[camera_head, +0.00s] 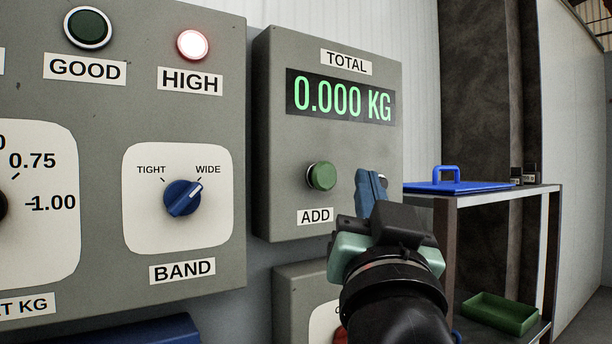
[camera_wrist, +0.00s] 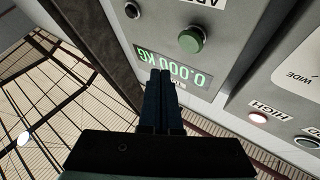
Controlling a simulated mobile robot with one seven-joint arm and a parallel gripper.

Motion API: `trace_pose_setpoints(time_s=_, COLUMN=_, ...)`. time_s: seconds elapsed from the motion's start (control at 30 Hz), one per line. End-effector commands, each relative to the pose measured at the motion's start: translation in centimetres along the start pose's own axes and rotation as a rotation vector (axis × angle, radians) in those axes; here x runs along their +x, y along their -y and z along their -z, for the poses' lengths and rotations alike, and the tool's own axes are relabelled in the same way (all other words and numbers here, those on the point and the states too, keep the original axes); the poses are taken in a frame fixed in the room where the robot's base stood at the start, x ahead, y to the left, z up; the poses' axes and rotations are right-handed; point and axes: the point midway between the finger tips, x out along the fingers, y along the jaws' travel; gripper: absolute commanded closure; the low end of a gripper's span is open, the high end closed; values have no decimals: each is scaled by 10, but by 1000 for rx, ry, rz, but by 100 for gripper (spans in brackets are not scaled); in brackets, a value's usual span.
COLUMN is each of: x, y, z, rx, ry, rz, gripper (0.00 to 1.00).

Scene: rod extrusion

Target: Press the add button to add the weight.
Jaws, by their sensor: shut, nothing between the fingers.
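The green ADD button (camera_head: 321,176) sits on the grey TOTAL box, with the ADD label (camera_head: 315,216) below it. It also shows in the wrist view (camera_wrist: 192,40), beyond my fingertips. The green display (camera_head: 342,98) above it reads 0.000 KG. My gripper (camera_head: 371,178) is shut and empty, its blue fingers pointing up toward the box, to the right of the ADD button in the head view. In the wrist view the closed fingers (camera_wrist: 160,75) overlap the display. My fingers partly hide another round button (camera_head: 386,182) at the box's right side.
A panel at the left carries a lit HIGH lamp (camera_head: 192,45), a dark GOOD lamp (camera_head: 88,28) and a blue BAND knob (camera_head: 183,197) turned toward WIDE. At the right stands a shelf with a blue lid (camera_head: 457,187) and a green tray (camera_head: 499,314).

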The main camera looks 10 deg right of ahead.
Motion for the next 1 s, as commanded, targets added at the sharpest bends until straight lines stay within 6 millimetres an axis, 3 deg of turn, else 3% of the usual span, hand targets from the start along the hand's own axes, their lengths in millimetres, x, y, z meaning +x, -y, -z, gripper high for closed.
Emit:
trace_pose_setpoints(time_s=0.33, x=25, y=18, z=-17, rx=0, ry=0, rz=0, gripper=100)
trace_pose_setpoints(time_s=1.0, x=27, y=20, z=-19, rx=0, ry=-1, rz=0, gripper=100)
